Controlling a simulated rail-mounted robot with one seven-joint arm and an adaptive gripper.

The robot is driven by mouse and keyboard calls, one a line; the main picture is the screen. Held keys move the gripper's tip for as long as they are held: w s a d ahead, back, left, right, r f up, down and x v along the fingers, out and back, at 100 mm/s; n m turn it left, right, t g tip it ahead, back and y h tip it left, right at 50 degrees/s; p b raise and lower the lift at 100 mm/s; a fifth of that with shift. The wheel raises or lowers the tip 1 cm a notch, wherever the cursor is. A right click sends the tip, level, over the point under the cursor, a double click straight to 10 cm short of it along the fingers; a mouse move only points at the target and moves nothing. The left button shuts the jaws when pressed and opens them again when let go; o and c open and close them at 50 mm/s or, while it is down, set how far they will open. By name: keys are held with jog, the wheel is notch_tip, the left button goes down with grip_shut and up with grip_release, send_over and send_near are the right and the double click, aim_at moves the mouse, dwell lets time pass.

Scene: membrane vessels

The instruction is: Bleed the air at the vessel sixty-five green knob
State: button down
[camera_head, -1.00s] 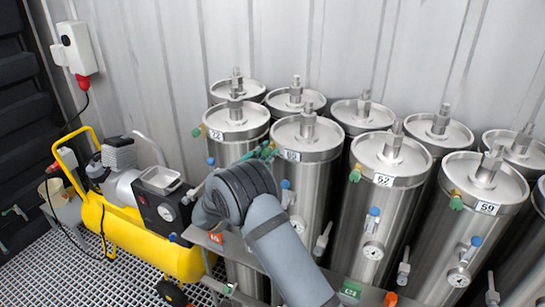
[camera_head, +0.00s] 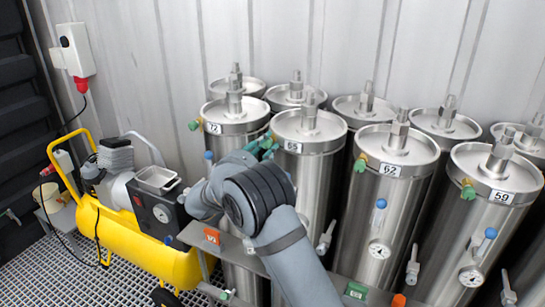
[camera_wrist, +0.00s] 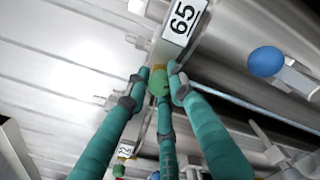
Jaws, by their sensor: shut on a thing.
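Vessel sixty-five (camera_head: 308,180) is a tall steel cylinder with a "65" label, in the middle of the head view's front row. In the wrist view its label (camera_wrist: 181,20) is close at the top. The green knob (camera_wrist: 159,84) sits just below the label, between the teal fingertips. My gripper (camera_wrist: 160,77) is shut on it, with a finger on each side and a third below. In the head view my gripper (camera_head: 262,146) is at the vessel's upper left side, and the knob cannot be made out there.
Vessels 72 (camera_head: 230,146), 62 (camera_head: 376,205) and 59 (camera_head: 478,225) stand close beside it, with more behind. A blue knob (camera_wrist: 266,62) is right of my fingers in the wrist view. A yellow compressor (camera_head: 130,235) stands at left on the grating.

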jog(key=m+b, duration=0.1)
jog(key=b, duration=0.1)
jog(key=m+b, duration=0.1)
jog(key=b, duration=0.1)
jog(key=shift+f, duration=0.35)
jog(key=shift+r+m+b, duration=0.25)
jog(key=shift+m+b, duration=0.4)
jog(key=shift+m, duration=0.15)
jog(key=shift+f+m+b, duration=0.25)
jog(key=shift+m+b, duration=0.15)
jog(key=shift+b, duration=0.45)
jog(key=m+b, duration=0.1)
jog(key=b, duration=0.1)
jog(key=shift+m+b, duration=0.3)
jog(key=shift+b, duration=0.1)
jog(key=shift+m+b, duration=0.7)
jog(key=shift+b, duration=0.25)
jog(key=shift+r, duration=0.25)
jog(key=c, duration=1.5)
grip_release()
jog(key=shift+r, duration=0.1)
